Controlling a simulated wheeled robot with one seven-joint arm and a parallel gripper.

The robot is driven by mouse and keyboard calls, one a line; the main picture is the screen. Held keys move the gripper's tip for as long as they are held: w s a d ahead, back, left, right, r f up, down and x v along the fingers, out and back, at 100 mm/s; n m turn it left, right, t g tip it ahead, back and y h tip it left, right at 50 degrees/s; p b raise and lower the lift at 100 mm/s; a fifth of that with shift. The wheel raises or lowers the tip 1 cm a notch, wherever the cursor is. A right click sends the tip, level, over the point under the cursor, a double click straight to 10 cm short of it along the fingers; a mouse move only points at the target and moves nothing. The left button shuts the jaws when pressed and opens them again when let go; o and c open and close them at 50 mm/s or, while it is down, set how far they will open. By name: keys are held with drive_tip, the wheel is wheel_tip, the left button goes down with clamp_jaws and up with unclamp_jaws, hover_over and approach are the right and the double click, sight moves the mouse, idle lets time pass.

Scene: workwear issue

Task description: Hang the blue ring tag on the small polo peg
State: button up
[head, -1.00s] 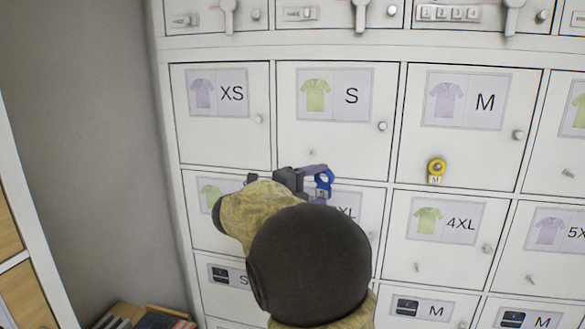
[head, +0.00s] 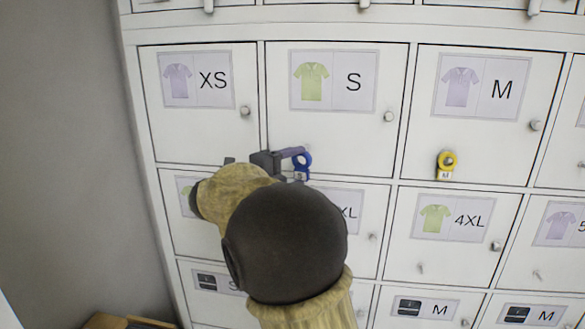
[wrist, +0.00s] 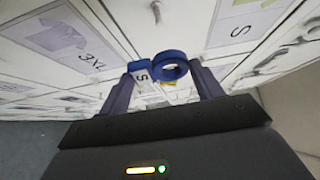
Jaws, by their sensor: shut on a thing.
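The blue ring tag (head: 302,161) is a blue ring with a small white label marked S. It shows in the wrist view as a ring (wrist: 171,65) with its label (wrist: 141,76) beside it. My gripper (head: 284,160) is shut on it; the two fingers stand either side of it in the wrist view (wrist: 163,90). In the head view the ring is in front of the lower part of the small polo door (head: 335,125), which bears a green polo picture and S. I cannot make out that door's peg, apparently hidden behind the ring or gripper.
A yellow ring tag (head: 447,163) hangs low on the M door to the right. Door knobs (head: 389,117) stick out at the doors' right sides. My arm covers much of the doors below. A grey wall (head: 65,150) is at the left.

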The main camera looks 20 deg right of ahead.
drive_tip(key=shift+s+a+r, duration=0.15)
drive_tip(key=shift+s, duration=0.1)
drive_tip(key=w+d+p, duration=0.1)
drive_tip(key=w, duration=0.1)
drive_tip(key=w+d+p, duration=0.2)
drive_tip(key=w+d+f+p, duration=0.1)
drive_tip(key=w+d, duration=0.1)
drive_tip(key=w, duration=0.1)
drive_tip(key=shift+w+d+f, duration=0.1)
drive_tip(key=shift+w+f, duration=0.05)
drive_tip(key=shift+w, duration=0.2)
idle(1.0)
idle(0.5)
drive_tip(key=o, duration=1)
drive_tip(key=shift+o, duration=0.2)
